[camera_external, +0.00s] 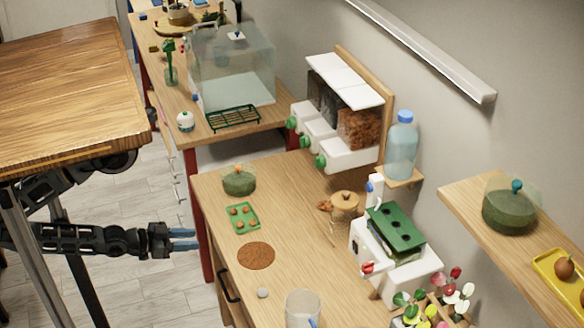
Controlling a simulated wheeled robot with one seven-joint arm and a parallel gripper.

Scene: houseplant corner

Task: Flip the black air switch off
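My gripper (184,239) is at the left, beside the front edge of the wooden counter and over the grey floor. Its two blue fingers point right, apart from each other, with nothing between them. It touches nothing on the counter. I cannot make out a black air switch in this view; it is hidden or too small to tell. A white device with a green lid (396,227) stands on the counter's right side, with a red knob (367,268) on its front. A glass tank (232,75) stands on the far counter.
A wooden table (62,80) is above my arm at upper left. The counter holds a brown round mat (256,255), a green tray (242,217), a lidded green jar (239,181) and a clear cup (302,307). A water bottle (402,146) stands on a wall shelf.

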